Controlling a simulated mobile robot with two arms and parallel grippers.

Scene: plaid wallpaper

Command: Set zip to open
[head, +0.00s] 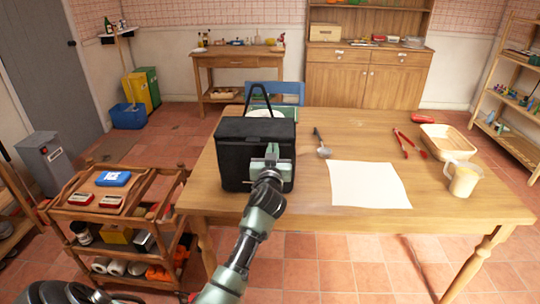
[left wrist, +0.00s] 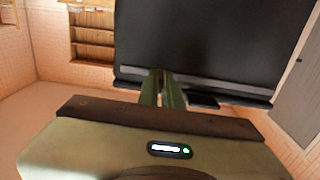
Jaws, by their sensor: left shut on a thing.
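A black box-shaped bag (head: 234,157) with a raised carry handle stands upright on the wooden table (head: 300,204). Its top looks closed. My left gripper (head: 271,157) is at the right part of the bag's near face, close below the top edge. In the left wrist view, the bag (left wrist: 215,40) fills the upper middle, with a grey zip band (left wrist: 240,90) along its edge. The fingers of my left gripper (left wrist: 160,86) are together at this band, shut on what looks like the zip pull, which they mostly hide. My right gripper is not in view.
Right of the bag lie a ladle (head: 322,146), a white sheet (head: 368,185), red tongs (head: 408,143), a basket (head: 433,147) and a jug (head: 464,181). A blue chair (head: 290,88) stands behind the table. A wooden cart (head: 80,205) stands at the left.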

